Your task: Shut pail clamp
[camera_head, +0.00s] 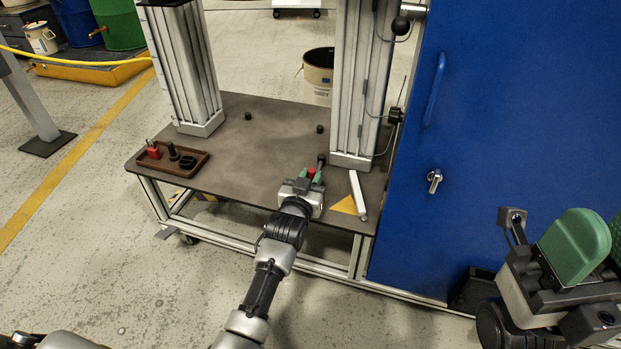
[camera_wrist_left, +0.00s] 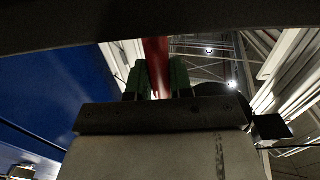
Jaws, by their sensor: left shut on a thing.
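My left gripper (camera_head: 312,176) is over the front right part of the dark table, with its green fingers shut on a small red part (camera_head: 311,172), perhaps a clamp handle. In the left wrist view the red part (camera_wrist_left: 156,62) stands between the two green fingers. The rest of the clamp is hidden behind my gripper.
The dark table (camera_head: 250,170) carries two metal posts (camera_head: 187,65) and a brown tray (camera_head: 185,172) holding small parts. A white bar (camera_head: 357,193) and a yellow triangle (camera_head: 345,206) are right of my left gripper. A blue cabinet (camera_head: 500,120) blocks the right side.

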